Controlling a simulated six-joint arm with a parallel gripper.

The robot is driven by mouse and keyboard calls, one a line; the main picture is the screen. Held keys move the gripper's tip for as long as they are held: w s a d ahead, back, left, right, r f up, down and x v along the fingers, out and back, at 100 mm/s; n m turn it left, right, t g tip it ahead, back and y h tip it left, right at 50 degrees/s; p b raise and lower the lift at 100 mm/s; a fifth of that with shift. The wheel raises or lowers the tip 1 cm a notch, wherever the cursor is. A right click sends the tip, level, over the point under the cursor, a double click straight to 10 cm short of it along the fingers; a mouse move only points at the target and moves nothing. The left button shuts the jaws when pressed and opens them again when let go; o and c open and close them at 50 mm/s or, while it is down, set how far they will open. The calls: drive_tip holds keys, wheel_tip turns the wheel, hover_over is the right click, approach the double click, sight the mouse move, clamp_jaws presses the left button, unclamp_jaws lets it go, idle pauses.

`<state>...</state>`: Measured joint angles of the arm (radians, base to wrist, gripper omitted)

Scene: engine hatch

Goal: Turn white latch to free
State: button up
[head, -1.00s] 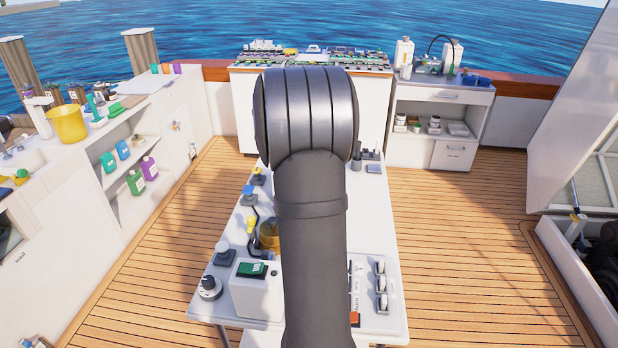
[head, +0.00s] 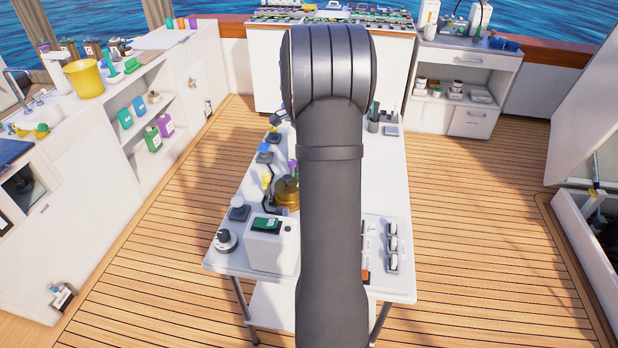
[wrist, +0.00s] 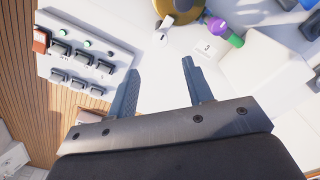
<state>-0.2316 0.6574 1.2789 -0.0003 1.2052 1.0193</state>
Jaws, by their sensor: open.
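My gripper (wrist: 161,72) is open and empty in the wrist view, its two dark fingers apart above the white table top. In the head view my own arm stands in the middle and hides the gripper and part of the table. I cannot pick out the white latch with certainty in either view. A small fitting (head: 62,297) sits low on the left white cabinet, too small to read. The engine hatch bay with its raised lid (head: 590,125) is at the right edge.
A white table (head: 385,165) holds a switch panel (head: 377,245), a white box with a green switch (head: 270,245), a black dial (head: 225,240) and a brass part (head: 287,192). The switch panel also shows in the wrist view (wrist: 85,55). Wooden deck lies clear on both sides.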

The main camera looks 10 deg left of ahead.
wheel_tip(320, 180, down, 11)
drive_tip(key=shift+r, duration=0.1)
idle(0.3)
drive_tip(key=c, duration=1)
